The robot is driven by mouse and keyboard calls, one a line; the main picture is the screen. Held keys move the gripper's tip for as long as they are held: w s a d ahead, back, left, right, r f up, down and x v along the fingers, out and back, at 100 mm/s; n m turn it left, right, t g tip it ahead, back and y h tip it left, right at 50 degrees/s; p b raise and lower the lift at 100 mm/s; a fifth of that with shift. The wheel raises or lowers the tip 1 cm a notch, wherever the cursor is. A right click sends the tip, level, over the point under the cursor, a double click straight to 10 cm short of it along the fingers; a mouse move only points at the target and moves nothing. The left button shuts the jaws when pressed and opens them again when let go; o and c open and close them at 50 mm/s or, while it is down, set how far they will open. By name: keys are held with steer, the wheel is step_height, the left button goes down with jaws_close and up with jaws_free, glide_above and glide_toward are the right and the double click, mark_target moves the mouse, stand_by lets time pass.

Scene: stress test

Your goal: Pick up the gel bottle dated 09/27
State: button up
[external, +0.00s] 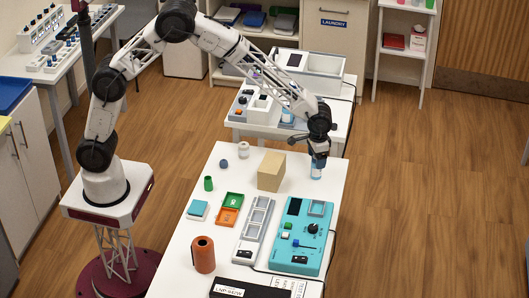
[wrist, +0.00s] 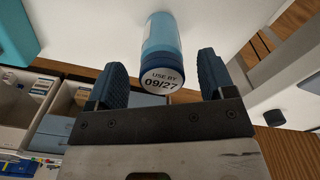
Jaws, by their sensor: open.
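The gel bottle (external: 317,172) is blue and stands on the white table near its right edge. In the wrist view the bottle (wrist: 163,38) has a dark blue cap end, and its white round label reads "USE BY 09/27". My gripper (external: 319,154) points down right over the bottle in the external view. In the wrist view its two dark blue fingers (wrist: 161,72) are spread apart, one on each side of the cap end. A gap shows on both sides, so the fingers appear not to touch it. In the external view my gripper hides the bottle's upper part.
A tan box (external: 271,171) stands left of the bottle. A teal device (external: 302,238) and a grey tray (external: 253,230) lie nearer the front. A second table with white bins (external: 308,73) is behind. The table's right edge (external: 343,190) is close to the bottle.

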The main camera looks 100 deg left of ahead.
steer(key=shift+f, duration=1.9)
steer(key=c, duration=1.1)
steer(key=shift+o, duration=0.2)
steer(key=shift+r, duration=0.1)
steer(key=shift+r, duration=4.95)
steer(key=shift+w, duration=0.1)
